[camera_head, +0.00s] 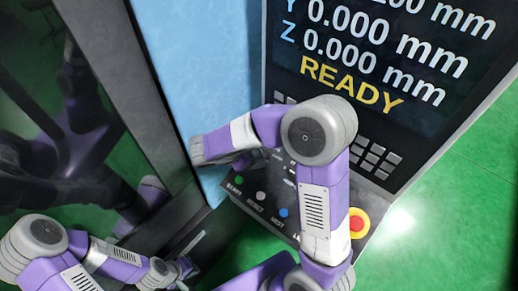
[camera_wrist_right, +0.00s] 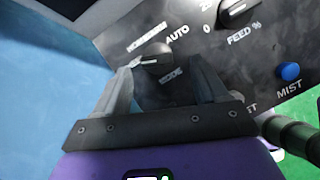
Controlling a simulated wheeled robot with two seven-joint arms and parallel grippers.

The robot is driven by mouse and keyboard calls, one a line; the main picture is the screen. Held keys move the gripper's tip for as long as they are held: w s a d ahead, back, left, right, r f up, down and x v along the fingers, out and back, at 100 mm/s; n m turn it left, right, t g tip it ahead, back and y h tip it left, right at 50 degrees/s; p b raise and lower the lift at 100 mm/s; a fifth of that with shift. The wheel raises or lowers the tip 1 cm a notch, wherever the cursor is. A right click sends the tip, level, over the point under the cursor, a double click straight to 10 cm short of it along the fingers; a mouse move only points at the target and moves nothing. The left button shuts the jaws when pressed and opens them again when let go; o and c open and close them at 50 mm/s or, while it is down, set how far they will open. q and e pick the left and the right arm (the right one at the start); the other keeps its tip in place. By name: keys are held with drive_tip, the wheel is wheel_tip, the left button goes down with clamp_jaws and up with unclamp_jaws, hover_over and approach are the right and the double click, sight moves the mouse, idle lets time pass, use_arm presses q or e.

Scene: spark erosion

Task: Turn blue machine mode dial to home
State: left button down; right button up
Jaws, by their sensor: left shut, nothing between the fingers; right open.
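The blue machine's mode dial (camera_wrist_right: 154,50) shows in the right wrist view as a grey rounded knob between the fingertips. It sits on the black panel near the AUTO and MODE lettering. Its pointer is partly hidden, so I cannot tell its setting. My right gripper (camera_wrist_right: 165,72) is open, with one finger on each side of the dial area; I cannot tell whether they touch it. In the head view my right arm covers the dial. My left gripper (camera_head: 184,268) is shut and empty at the lower left, away from the panel.
The control panel carries a FEED knob (camera_wrist_right: 238,12), a blue MIST button (camera_wrist_right: 288,72), a green button (camera_head: 239,180) and a red emergency stop (camera_head: 358,223). The screen (camera_head: 390,60) above reads READY. A blue machine wall (camera_head: 195,60) stands close at left.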

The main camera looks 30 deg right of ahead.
sight(263, 153)
drive_tip(key=x, duration=0.3)
drive_tip(key=shift+w+a, duration=0.1)
drive_tip(key=shift+w, duration=0.2)
drive_tip(key=shift+w+f, duration=0.1)
drive_tip(key=shift+f, duration=0.1)
drive_tip(key=shift+d+f, duration=0.1)
drive_tip(key=shift+d, duration=0.25)
